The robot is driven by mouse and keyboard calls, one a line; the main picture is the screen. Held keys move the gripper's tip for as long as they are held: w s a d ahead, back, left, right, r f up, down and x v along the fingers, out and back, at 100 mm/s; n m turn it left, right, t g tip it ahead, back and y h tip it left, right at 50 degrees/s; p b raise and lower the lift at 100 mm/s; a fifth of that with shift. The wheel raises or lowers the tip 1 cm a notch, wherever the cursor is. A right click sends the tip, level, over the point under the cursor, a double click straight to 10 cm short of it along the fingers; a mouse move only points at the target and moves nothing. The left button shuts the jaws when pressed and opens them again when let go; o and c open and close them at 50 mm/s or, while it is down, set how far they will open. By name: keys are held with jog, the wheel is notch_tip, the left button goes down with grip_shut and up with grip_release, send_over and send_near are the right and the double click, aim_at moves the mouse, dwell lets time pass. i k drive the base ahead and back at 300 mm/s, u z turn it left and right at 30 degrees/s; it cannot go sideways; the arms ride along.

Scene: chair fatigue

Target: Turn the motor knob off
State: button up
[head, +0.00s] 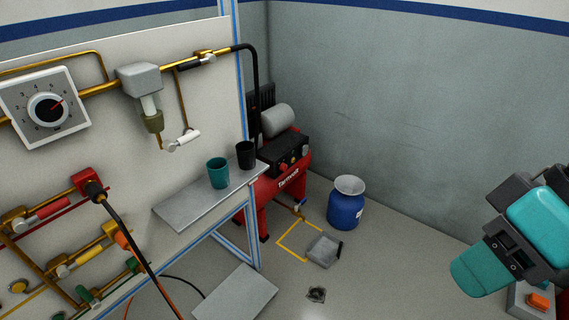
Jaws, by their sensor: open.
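A red machine with a grey cylinder on top, which looks like a compressor or motor unit (283,178), stands on the floor beyond the end of the bench. Its black top panel carries a small red knob (293,160) and a yellow spot beside it. A white square dial plate with a round black knob (48,109) and numbers is on the wall panel at the upper left. I cannot tell which knob is the motor's or how the small one is set. Teal and dark grey parts of my arm show at the right edge, well apart from both knobs; no gripper fingers show.
A metal bench (193,207) holds a teal cup (218,173) and a black cup (246,154). A blue drum (345,208) and a grey foot pedal (323,250) are on the floor. Pipes and valves cover the left panel. The floor at centre right is mostly clear.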

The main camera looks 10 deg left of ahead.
aim_at(283, 167)
jog(key=u, duration=0.65)
jog(key=k, duration=0.4)
jog(key=z, duration=0.75)
jog(key=i, duration=1.05)
jog(key=u, duration=0.5)
jog(key=i, duration=0.8)
jog(key=u, duration=0.5)
